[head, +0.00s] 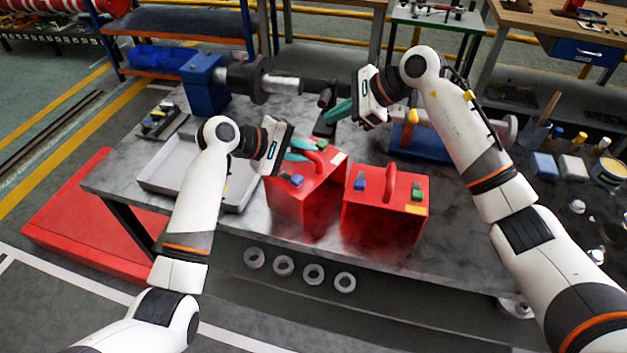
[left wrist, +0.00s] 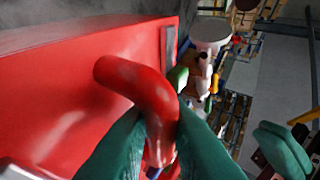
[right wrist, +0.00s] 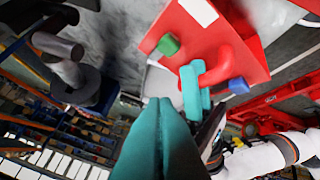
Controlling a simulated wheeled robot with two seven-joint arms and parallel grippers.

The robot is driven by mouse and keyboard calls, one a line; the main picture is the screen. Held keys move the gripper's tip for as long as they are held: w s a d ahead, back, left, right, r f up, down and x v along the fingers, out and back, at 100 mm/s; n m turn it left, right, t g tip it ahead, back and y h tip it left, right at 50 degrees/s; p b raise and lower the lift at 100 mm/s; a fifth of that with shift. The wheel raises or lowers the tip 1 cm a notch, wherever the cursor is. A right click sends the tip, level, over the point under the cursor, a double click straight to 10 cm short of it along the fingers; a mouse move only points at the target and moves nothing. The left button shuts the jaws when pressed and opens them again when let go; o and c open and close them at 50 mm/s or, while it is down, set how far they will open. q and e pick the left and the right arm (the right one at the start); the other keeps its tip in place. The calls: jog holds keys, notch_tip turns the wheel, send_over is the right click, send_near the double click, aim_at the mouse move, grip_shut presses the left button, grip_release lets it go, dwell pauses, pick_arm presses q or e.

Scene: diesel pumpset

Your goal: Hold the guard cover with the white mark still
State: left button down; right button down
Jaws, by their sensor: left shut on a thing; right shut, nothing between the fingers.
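The guard cover with the white mark (head: 305,207) is a red box with a red arched handle on top, standing on the bench. Its white mark (head: 338,159) is near the top right edge; it also shows in the right wrist view (right wrist: 199,12). My left gripper (head: 300,150) is shut on its handle (left wrist: 140,82), with a green finger on each side. My right gripper (head: 336,113) is shut and empty, above the bench behind the cover. Its closed green fingers fill the lower middle of the right wrist view (right wrist: 160,115).
A second red cover (head: 383,220) with a yellow mark stands close on the right. A grey tray (head: 165,165) lies on the left. A blue pump unit (head: 205,85) with a shaft stands behind. Blocks and jars crowd the far right.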

jog(key=s+d+f+m+t, duration=0.1)
jog(key=s, duration=0.1)
jog(key=s+d+f+m+t+y, duration=0.1)
jog(key=s+f+m, duration=0.1)
jog(key=s, duration=0.1)
jog(key=s+d+f+m+t, duration=0.1)
jog(key=s+f+m, duration=0.1)
jog(key=s, duration=0.1)
jog(key=shift+s+t+y, duration=0.2)
jog(key=shift+t+y, duration=0.1)
jog(key=shift+y, duration=0.1)
jog(key=s+d+m+t, duration=0.2)
jog(key=s+m, duration=0.1)
jog(key=s, duration=0.8)
jog(key=shift+s+d+f, duration=0.15)
jog(key=shift+s+f, duration=0.05)
jog(key=shift+f, duration=0.05)
send_near(301, 180)
jog(key=x, duration=0.5)
jog(key=shift+f, duration=0.35)
jog(key=shift+w+a, duration=0.45)
jog(key=shift+a, duration=0.1)
jog(key=shift+w, duration=0.1)
